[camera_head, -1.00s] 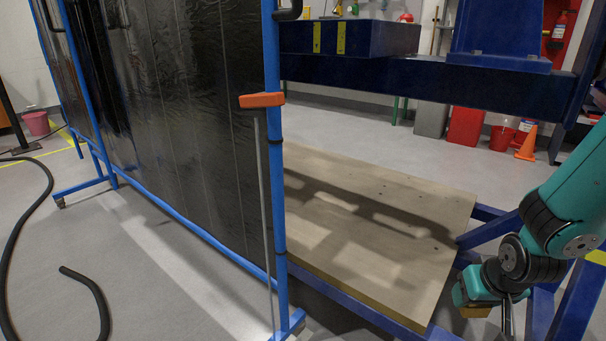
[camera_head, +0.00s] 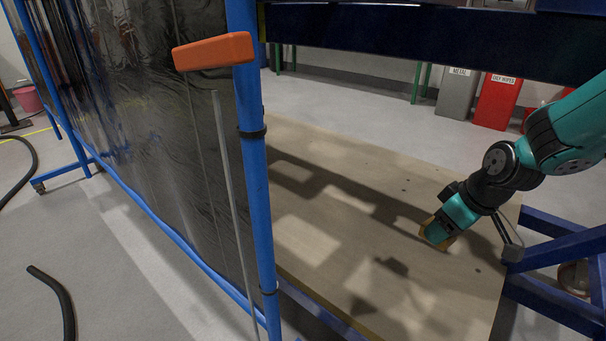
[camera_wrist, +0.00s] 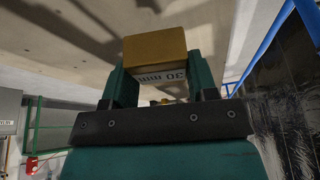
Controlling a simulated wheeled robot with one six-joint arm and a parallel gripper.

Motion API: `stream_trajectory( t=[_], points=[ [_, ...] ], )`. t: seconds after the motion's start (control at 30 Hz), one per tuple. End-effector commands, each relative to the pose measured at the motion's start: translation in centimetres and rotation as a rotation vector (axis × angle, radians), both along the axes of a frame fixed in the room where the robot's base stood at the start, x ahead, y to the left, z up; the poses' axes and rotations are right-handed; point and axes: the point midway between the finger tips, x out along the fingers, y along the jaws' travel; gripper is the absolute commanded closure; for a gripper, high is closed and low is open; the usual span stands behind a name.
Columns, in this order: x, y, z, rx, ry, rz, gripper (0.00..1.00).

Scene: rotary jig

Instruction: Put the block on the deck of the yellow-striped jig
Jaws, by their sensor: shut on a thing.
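My gripper (camera_head: 437,232) is over the right part of the tan wooden deck (camera_head: 330,290) of the blue-framed jig. It is shut on the yellow-brown block (camera_wrist: 155,46), which sits between the two green fingers in the wrist view and has "30 mm" printed on its side. In the head view only small parts of the block (camera_head: 448,243) show beside the fingers. A shadow on the deck lies apart from the block, so it seems held above the surface. The deck (camera_wrist: 65,22) also shows behind the block in the wrist view.
A dark screen (camera_head: 130,130) on a blue frame (camera_head: 255,190) with an orange handle (camera_head: 213,51) stands close at the left. A dark blue beam (camera_head: 400,38) crosses above the deck's far side. Blue frame members (camera_head: 555,250) are at the right. The deck's surface looks bare.

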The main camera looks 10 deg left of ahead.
Motion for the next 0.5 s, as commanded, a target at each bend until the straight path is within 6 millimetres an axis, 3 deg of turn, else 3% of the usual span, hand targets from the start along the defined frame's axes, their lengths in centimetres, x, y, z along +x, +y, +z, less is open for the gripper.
stream_trajectory(
  t=[0.1,0.3,0.37,0.5],
  points=[
    [0.7,1.4,0.3,0.001,-0.021,0.163,0.98],
    [0.8,1.8,0.9,-0.001,-0.026,0.233,0.98],
    [0.7,1.7,0.3,-0.001,-0.025,0.231,0.98],
    [0.7,1.6,-2.7,-0.002,-0.022,0.228,0.98]
  ],
)
